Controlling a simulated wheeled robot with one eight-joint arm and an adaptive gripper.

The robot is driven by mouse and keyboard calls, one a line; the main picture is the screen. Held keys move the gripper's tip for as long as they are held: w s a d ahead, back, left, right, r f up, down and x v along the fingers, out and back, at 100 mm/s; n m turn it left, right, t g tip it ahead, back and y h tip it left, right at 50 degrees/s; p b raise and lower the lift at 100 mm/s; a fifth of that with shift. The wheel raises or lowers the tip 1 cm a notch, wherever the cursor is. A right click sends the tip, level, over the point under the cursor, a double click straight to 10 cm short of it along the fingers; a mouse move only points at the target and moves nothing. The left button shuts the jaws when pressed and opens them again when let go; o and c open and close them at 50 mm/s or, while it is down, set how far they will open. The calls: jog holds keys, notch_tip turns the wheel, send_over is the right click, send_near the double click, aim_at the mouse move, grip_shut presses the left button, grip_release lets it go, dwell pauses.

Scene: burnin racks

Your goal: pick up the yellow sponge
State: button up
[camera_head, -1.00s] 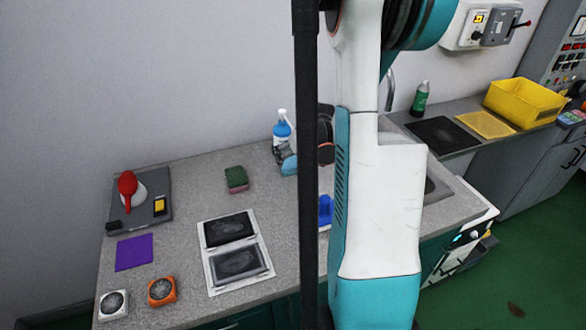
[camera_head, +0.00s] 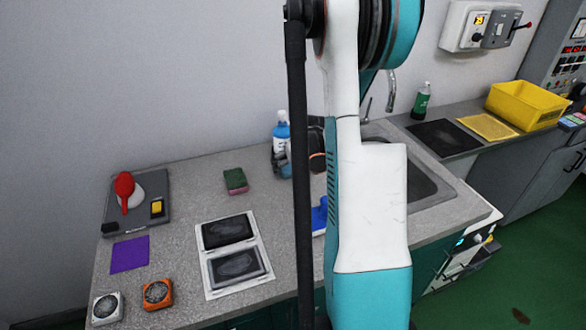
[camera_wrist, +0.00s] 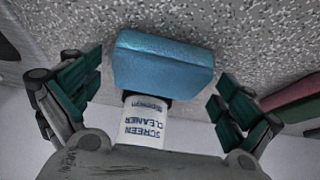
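No thing in view is plainly a yellow sponge. A small yellow block (camera_head: 157,207) with a dark edge lies on the grey board at the left of the counter; I cannot tell if it is a sponge. A flat yellow piece (camera_head: 487,126) lies on the right counter. A green and pink sponge (camera_head: 235,181) lies mid-counter; its edge also shows in the wrist view (camera_wrist: 300,98). My gripper (camera_wrist: 160,95) is open, its fingers wide apart on both sides of a blue block-shaped head on a bottle labelled screen cleaner (camera_wrist: 145,120). In the head view, my arm mostly hides the gripper.
The grey board (camera_head: 140,190) carries a red and white item. A purple cloth (camera_head: 130,254), two small square boxes and a white sheet with dark panels (camera_head: 234,262) lie in front. A blue bottle (camera_head: 281,138) stands near the wall. A sink (camera_head: 425,183) and yellow bin (camera_head: 524,104) are right.

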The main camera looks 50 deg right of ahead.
aim_at(294, 165)
jog(key=c, duration=0.5)
notch_tip(294, 165, up, 10)
jog(key=p, duration=0.3)
jog(key=shift+o, duration=0.8)
jog(key=c, duration=0.4)
